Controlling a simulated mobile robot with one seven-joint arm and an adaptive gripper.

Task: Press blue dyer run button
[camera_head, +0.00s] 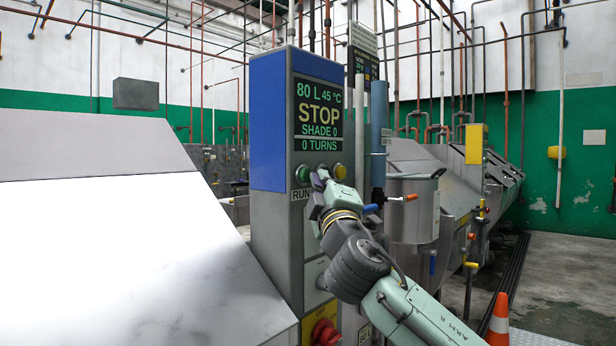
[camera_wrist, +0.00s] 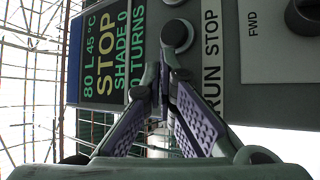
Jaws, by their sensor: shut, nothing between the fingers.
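The blue dyer's control box (camera_head: 268,125) stands upright with a blue side and a grey front. Its display (camera_head: 318,117) reads STOP, SHADE 0 and 0 TURNS. Below it, the green run button (camera_head: 303,174) sits above the RUN label (camera_head: 298,195). My gripper (camera_head: 319,181) is shut and empty, in front of the button row and just right of the green button. In the wrist view my fingertips (camera_wrist: 161,75) are close to the panel beside the RUN lettering (camera_wrist: 212,90) and largely hide the button there. I cannot tell whether they touch.
A round button (camera_wrist: 177,36) lies beside the STOP lettering, and a yellow button (camera_head: 340,171) is at the row's right. A red and yellow switch (camera_head: 325,332) is lower down. A steel vessel (camera_head: 413,208) and an orange cone (camera_head: 499,318) stand to the right.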

